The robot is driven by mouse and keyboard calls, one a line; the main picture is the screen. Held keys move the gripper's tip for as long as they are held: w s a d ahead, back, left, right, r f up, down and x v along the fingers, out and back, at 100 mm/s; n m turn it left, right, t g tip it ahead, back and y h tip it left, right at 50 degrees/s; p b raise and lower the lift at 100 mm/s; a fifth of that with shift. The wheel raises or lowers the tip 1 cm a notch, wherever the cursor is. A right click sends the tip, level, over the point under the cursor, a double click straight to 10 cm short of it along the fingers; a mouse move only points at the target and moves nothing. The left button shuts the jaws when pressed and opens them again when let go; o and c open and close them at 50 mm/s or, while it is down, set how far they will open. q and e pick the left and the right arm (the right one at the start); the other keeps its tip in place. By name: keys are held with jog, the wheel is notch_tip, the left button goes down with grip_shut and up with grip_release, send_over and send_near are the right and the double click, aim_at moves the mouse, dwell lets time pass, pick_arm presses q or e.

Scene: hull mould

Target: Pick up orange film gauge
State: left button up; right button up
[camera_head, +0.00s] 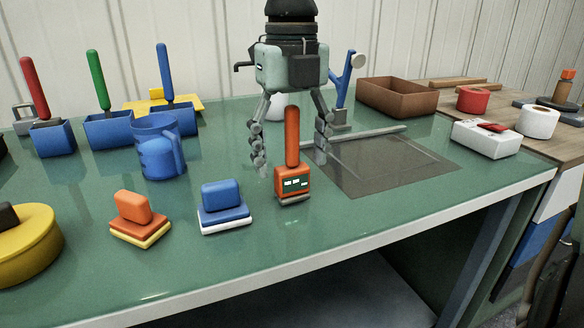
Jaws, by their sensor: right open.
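The orange film gauge (292,182) stands upright on the green table, its long orange handle pointing up and a small dark display on its front. My right gripper (290,160) points down over it, open. One finger shows to the left of the handle and one to the right, with visible gaps on both sides. The gauge hides nothing of the fingertips. I cannot tell whether the fingers are level with the handle in depth or a little behind it. My left gripper is not in view.
Orange (133,212) and blue (222,201) blocks sit front left of the gauge. A blue jug (158,150) and blue boxes with brushes or handles stand behind left. A grey mat (385,165) lies right, with a brown tray (396,97) behind it.

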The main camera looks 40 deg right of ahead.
jog(key=shift+f, duration=0.8)
jog(key=shift+c, duration=0.5)
jog(key=c, duration=1.2)
jog(key=shift+o, duration=0.2)
jog(key=shift+r, duration=0.1)
